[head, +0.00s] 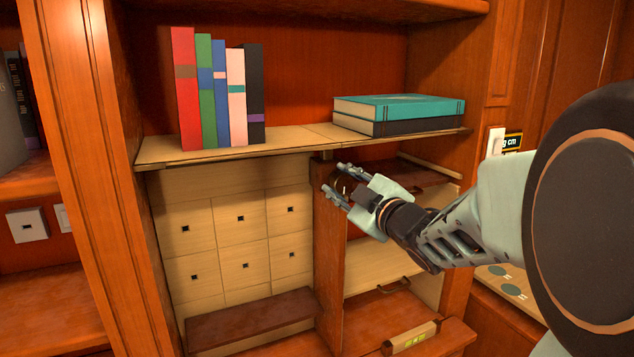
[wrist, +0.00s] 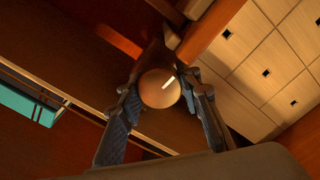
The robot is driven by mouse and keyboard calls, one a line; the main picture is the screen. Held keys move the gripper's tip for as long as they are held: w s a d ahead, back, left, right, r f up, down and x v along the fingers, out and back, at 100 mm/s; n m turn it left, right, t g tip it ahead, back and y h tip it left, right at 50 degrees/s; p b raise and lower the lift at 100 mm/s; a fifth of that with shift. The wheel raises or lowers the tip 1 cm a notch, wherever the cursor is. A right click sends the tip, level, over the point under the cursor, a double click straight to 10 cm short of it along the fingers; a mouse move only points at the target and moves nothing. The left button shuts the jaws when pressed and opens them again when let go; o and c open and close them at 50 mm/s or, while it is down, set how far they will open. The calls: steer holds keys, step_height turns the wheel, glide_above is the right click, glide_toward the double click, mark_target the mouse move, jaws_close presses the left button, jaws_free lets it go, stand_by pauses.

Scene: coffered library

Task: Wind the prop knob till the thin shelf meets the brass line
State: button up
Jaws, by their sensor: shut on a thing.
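The round prop knob (wrist: 160,89) sits between my gripper's fingers (wrist: 163,84) in the wrist view, with a short white mark on its face. My gripper (head: 338,183) is shut on it in the head view, at the upright post (head: 328,245) under the shelf. There the fingers hide most of the knob. The thin shelf (head: 290,140) has a pale front edge and runs across the bay just above my gripper. I cannot make out the brass line in either view.
Several upright books (head: 215,92) stand on the shelf's left half. A teal book (head: 400,107) lies on a dark one at right. Small square drawers (head: 240,220) fill the lower left; they also show in the wrist view (wrist: 270,70). Open drawers (head: 385,315) project at lower right.

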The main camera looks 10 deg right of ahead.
steer(key=shift+m, duration=0.3)
steer(key=m+p, duration=0.1)
steer(key=m, duration=0.2)
steer(key=shift+r+m, duration=0.15)
steer(key=shift+m, duration=0.15)
steer(key=m+p, duration=0.2)
steer(key=m, duration=0.3)
steer(key=shift+d+p, duration=0.1)
steer(key=shift+p, duration=0.25)
steer(key=m+p, duration=0.2)
steer(key=m, duration=0.3)
steer(key=shift+m+p, duration=0.85)
steer(key=shift+m, duration=1.15)
steer(key=o, duration=1.2)
steer(key=shift+w, duration=0.1)
